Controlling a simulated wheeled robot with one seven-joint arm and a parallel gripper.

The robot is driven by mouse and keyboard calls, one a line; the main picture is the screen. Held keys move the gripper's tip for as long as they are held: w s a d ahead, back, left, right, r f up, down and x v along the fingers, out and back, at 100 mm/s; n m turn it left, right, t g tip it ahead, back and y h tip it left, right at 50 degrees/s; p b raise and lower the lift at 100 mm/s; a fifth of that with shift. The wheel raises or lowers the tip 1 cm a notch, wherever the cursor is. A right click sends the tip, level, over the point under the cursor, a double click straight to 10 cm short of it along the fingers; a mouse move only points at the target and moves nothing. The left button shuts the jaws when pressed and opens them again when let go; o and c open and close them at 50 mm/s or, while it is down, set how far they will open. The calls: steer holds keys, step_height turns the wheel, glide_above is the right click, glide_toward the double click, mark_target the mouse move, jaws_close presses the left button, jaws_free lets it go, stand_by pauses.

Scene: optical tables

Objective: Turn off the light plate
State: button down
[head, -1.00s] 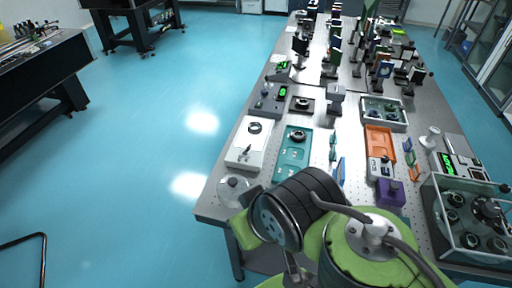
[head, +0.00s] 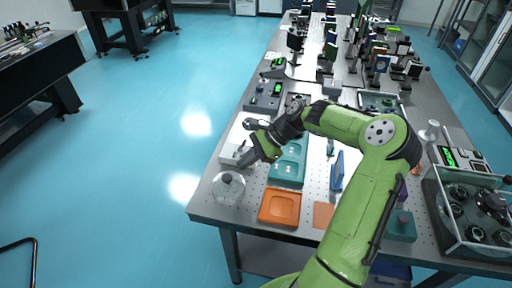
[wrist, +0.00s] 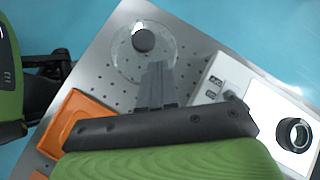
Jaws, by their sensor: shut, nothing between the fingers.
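The light plate (head: 229,152) is a white box near the left edge of the table, partly hidden by my arm in the head view. In the wrist view the light plate (wrist: 226,71) lies right of my fingers. Its top panel is bright white and carries a dark ring (wrist: 295,134). Small grey switch-like parts (wrist: 213,84) sit on its near end strip. My gripper (head: 243,163) is shut and empty over the near end of the plate; its fingers (wrist: 157,70) point down beside the switch end. I cannot tell whether they touch anything.
A clear glass dome with a dark knob (head: 228,180) stands close to my fingertips. An orange tray (head: 267,217) lies at the near table edge. A teal tray (head: 287,181) is right of the plate. Blue floor is open to the left.

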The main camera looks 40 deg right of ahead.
mark_target(244, 143)
steer(key=d+m+t, duration=0.2)
steer(key=d+m, duration=0.1)
steer(key=d, duration=0.2)
steer(key=s+d+m+t+y, duration=0.1)
steer(key=d+m+t, duration=0.1)
steer(key=d+t, duration=0.1)
steer(key=d+m+t, duration=0.2)
steer(key=d+m, duration=0.1)
steer(key=d, duration=0.3)
steer(key=shift+s+d+m+t+b, duration=0.25)
steer(key=shift+d+m+t+b, duration=0.05)
steer(key=shift+t+b, duration=0.1)
steer(key=shift+y, duration=0.3)
steer(key=shift+w+a, duration=0.1)
steer(key=b+x, duration=0.2)
steer(key=x, duration=0.8)
steer(key=shift+r+g+p, duration=0.3)
steer(key=shift+p, duration=0.4)
steer(key=shift+a, duration=0.1)
